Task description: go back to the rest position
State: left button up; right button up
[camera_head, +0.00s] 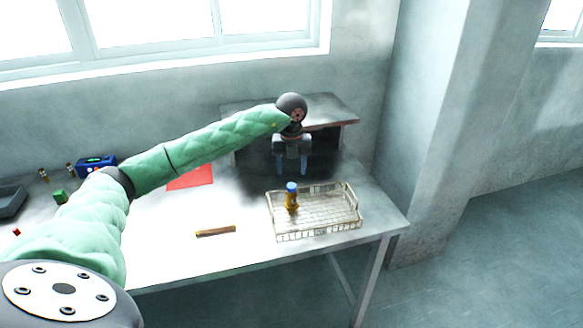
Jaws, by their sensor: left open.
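My left arm reaches in from the left, over the table. My left gripper (292,160) points down with its two fingers apart and nothing between them. It is above the back part of the table, in front of a dark shelf (335,112) and behind the wire basket (345,222). A small yellow-brown bottle with a blue cap (291,197) stands upright in the left part of the basket, apart from the gripper. My right gripper is not in view.
A red sheet (190,178) and a brown bar (215,231) lie on the white table (175,245). At the left are a blue box (95,164), a green cube (60,196), a dark tray (8,201) and small bottles (44,175). A wall pillar (425,130) stands right of the table.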

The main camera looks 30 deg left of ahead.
pick_arm(q)
jog(key=shift+r, duration=0.7)
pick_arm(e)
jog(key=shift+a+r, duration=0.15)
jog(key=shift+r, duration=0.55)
